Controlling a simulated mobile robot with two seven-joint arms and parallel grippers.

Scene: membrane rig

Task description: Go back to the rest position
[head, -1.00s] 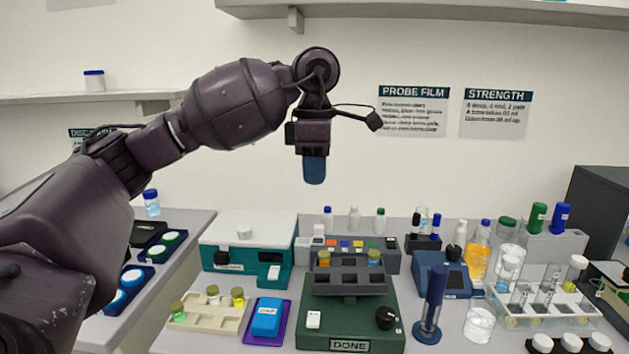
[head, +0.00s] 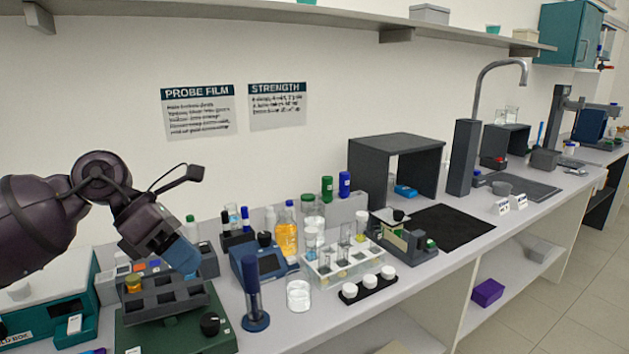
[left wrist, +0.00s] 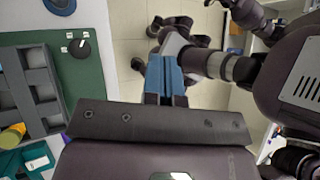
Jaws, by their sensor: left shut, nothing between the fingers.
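My left gripper (head: 188,262) shows at the lower left of the head view, its blue fingers shut and empty. It points down and to the right, in front of or above the dark grey rack on the green rig (head: 190,335); the gap between them cannot be judged. In the left wrist view the fingers (left wrist: 165,78) lie together with nothing between them, to the right of the green rig (left wrist: 85,85). My right gripper cannot be made out.
A blue device (head: 262,264), an orange bottle (head: 287,236), a glass beaker (head: 299,294) and a clear tube rack (head: 345,262) stand right of the rig. A dark upright stand (head: 253,290) is close by. A black mat (head: 445,227) lies bare farther right.

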